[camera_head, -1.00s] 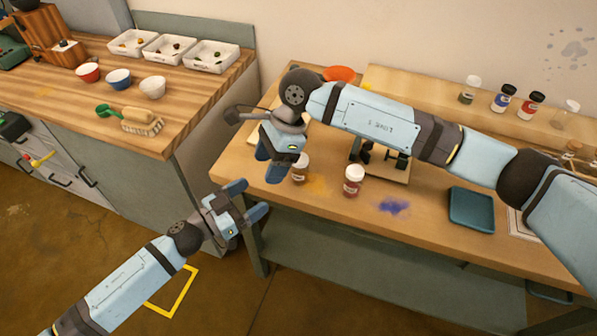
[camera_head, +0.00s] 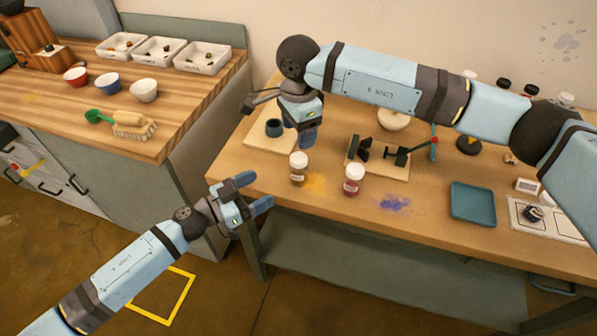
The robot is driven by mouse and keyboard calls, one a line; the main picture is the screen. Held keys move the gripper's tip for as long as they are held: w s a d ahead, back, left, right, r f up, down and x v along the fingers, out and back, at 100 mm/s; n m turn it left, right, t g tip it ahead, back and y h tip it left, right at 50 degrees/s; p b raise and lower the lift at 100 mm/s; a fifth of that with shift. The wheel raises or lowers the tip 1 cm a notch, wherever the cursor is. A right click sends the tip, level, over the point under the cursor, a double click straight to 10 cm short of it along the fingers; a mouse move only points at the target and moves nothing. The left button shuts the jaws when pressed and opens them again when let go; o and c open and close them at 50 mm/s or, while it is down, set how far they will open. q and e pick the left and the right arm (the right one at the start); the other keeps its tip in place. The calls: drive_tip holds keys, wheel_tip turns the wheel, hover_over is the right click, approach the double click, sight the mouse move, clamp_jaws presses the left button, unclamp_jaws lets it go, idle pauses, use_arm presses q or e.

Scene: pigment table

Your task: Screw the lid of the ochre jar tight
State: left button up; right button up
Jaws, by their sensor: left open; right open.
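The ochre jar (camera_head: 297,175) is a small brown-filled jar with a white lid (camera_head: 299,159). It stands upright on the wooden table beside an ochre powder stain. The lid sits on the jar; how tight it is I cannot tell. My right gripper (camera_head: 308,134) is open, behind and above the jar, apart from it. My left gripper (camera_head: 262,193) is open and empty, at the table's front edge, left of and nearer than the jar. A similar jar with red contents (camera_head: 352,182) and a white lid stands just to its right.
A board with a dark clamp-like fixture (camera_head: 380,155) stands behind the red jar. A teal tray (camera_head: 473,204) lies to the right, past a blue powder stain (camera_head: 394,203). A board with a dark cup (camera_head: 273,127) is behind my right gripper.

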sight(291, 173)
use_arm(q)
drive_tip(key=x, duration=1.1)
drive_tip(key=shift+w+d, duration=0.1)
drive_tip(key=shift+d, duration=0.15)
clamp_jaws()
use_arm(e)
drive_tip(key=n, duration=0.4)
drive_tip(key=shift+a+r, duration=0.1)
drive_tip(key=n, duration=0.5)
